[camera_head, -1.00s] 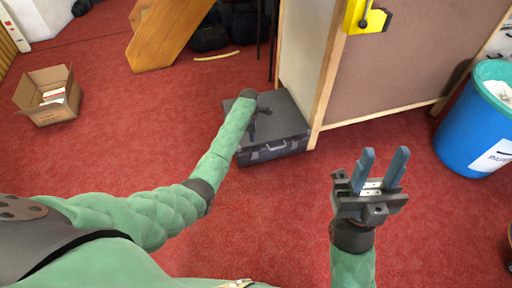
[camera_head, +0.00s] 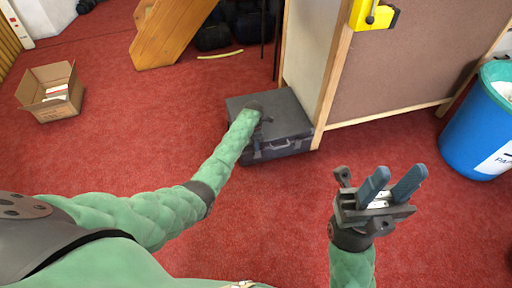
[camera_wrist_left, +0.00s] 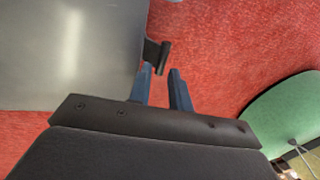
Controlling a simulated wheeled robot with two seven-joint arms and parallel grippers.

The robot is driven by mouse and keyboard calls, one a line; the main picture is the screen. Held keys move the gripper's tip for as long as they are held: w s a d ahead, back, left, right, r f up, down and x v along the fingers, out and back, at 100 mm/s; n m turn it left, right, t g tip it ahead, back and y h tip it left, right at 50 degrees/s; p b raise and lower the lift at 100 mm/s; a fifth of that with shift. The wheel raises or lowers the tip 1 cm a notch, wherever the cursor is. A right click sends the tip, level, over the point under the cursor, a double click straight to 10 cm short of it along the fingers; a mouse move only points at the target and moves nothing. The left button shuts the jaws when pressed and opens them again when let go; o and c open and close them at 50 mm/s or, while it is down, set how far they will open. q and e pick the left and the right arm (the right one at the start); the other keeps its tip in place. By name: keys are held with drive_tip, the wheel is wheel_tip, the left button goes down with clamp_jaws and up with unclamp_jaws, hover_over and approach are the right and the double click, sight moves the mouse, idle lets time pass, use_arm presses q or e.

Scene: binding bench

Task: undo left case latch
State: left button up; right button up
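A dark grey case (camera_head: 292,118) lies flat on the red floor, its front side with the handle (camera_head: 281,145) facing me. My left gripper (camera_head: 266,121) is over the front left part of the case, mostly hidden behind my wrist in the head view. In the left wrist view the case (camera_wrist_left: 70,50) fills the upper left, and a dark latch piece (camera_wrist_left: 156,55) sticks out from its edge. My left gripper (camera_wrist_left: 160,72) is open, with the latch piece at its fingertips; I cannot tell whether they touch. My right gripper (camera_head: 401,172) is open and empty above the floor.
A brown board panel (camera_head: 405,65) with a yellow device (camera_head: 373,15) stands right beside the case. A blue bin (camera_head: 475,130) is at the right, an open cardboard box (camera_head: 55,103) at the left. The carpet in front of the case is clear.

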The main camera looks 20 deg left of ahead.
use_arm(q)
drive_tip(key=shift+f, duration=0.3)
clamp_jaws()
drive_tip(key=shift+s+d+r, duration=0.1)
